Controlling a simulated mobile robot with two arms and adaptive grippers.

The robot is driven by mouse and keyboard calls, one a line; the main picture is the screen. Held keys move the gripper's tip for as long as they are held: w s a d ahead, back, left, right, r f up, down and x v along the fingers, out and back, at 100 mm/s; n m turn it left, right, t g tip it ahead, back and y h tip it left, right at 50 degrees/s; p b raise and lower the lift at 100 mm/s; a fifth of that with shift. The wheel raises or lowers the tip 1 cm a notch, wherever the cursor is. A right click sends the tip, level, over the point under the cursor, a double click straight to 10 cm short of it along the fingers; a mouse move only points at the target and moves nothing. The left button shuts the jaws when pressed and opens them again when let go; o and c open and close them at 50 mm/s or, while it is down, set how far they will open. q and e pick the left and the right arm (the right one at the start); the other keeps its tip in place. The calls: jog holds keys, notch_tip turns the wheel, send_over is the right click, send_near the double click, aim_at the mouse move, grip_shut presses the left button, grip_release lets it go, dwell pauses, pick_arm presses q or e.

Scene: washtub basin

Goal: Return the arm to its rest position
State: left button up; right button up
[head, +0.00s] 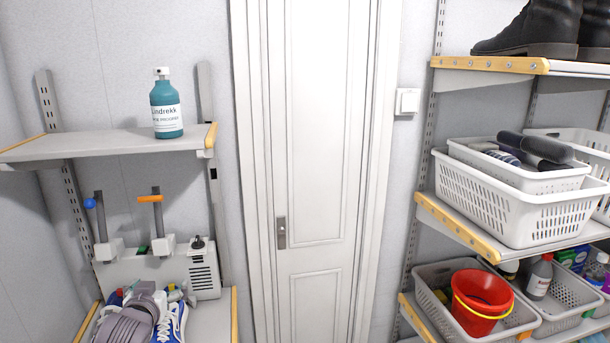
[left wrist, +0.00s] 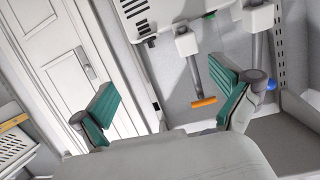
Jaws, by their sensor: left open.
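My left gripper (head: 146,291) shows as a grey body low at the left of the head view, in front of the lower left shelf. Its fingers are hard to tell from the clutter there. In the left wrist view, my left gripper (left wrist: 165,84) is open, its two teal-padded fingers wide apart with nothing between them. That view is tilted, with the door and wall behind the fingers. My right gripper is in neither view.
A teal bottle (head: 167,108) stands on the upper left shelf (head: 100,146). Blue sneakers (head: 174,322) are close to my left gripper. A white door (head: 310,130) is central; baskets (head: 520,215) and a red bucket (head: 480,305) are right.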

pick_arm(q)
jog(key=s+d+f+m+g+h, duration=0.1)
jog(key=s+d+f+g, duration=0.25)
jog(key=s+f, duration=0.55)
jog(key=s+d+f+m+g+h, duration=0.1)
jog(key=s+d+f+g, duration=0.1)
jog(key=s+d+f, duration=0.6)
jog(key=s+d+f+m+g+h, duration=0.1)
jog(key=s+f+g, duration=0.15)
jog(key=s, duration=0.85)
jog(key=s+d+f+g, duration=0.1)
jog(key=s+g, duration=0.2)
jog(key=s, duration=0.8)
notch_tip(320, 180, down, 26)
jog(key=g+b, duration=0.1)
jog(key=b, duration=0.3)
jog(key=s+a+f+g+b, duration=0.1)
jog(key=s+a+f+b, duration=0.1)
jog(key=s+f, duration=1.5)
notch_tip(320, 180, down, 5)
jog(key=shift+s+a+r+m+b, duration=0.2)
jog(key=shift+s+a+m+b, duration=0.1)
jog(key=shift+s+a+b, duration=0.1)
